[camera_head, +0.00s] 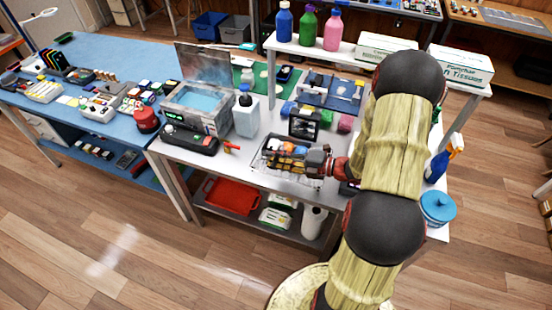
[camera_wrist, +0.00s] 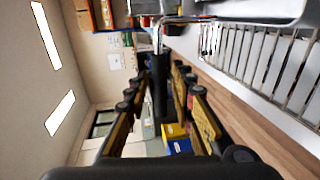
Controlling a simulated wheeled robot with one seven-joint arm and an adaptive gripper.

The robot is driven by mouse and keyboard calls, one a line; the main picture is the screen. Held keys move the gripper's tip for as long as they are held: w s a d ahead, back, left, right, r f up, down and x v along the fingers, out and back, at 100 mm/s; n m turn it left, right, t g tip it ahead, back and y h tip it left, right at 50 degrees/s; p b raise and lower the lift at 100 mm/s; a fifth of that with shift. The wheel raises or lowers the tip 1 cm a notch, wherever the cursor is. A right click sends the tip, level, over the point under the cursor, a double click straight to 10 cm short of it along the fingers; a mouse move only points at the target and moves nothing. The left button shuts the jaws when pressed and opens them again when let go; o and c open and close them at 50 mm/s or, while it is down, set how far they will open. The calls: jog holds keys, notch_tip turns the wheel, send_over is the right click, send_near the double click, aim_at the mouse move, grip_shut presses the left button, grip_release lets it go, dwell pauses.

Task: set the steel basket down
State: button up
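A blue-lidded tub (camera_head: 438,207) is at the right. Bare bench (camera_head: 236,168) shows left of the basket.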

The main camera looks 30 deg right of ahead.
jog(key=shift+o, duration=0.2)
jog(key=shift+d+r, duration=0.1)
jog(key=shift+r, duration=0.05)
jog(key=p+v, duration=0.4)
jog(key=v, duration=0.8)
jog(key=s+a+r+n+g+h, duration=0.1)
jog(key=s+a+r+n+g, duration=0.1)
jog(key=a+r+n+g, duration=0.35)
jog(key=s+a+r+n+g, duration=0.2)
jog(key=a+n, duration=0.5)
jog(key=n, duration=0.4)
jog(key=s+a+r+n+g+h, duration=0.1)
jog(key=s+a+r+n+g, duration=0.15)
jog(key=a+n, duration=0.5)
jog(key=s+a+r+n+t+h, duration=0.1)
jog(key=s+r+n+h, duration=0.2)
jog(key=r+n, duration=0.3)
jog(key=s+a+r+n+t+h, duration=0.1)
jog(key=r+n+h, duration=0.3)
jog(key=n, duration=1.2)
notch_tip(320, 180, up, 3)
jog(key=shift+s+t+h, duration=0.4)
jog(key=shift+s+t, duration=0.2)
jog(key=shift+s, duration=0.3)
jog(key=shift+f+b, duration=0.15)
jog(key=shift+b, duration=0.2)
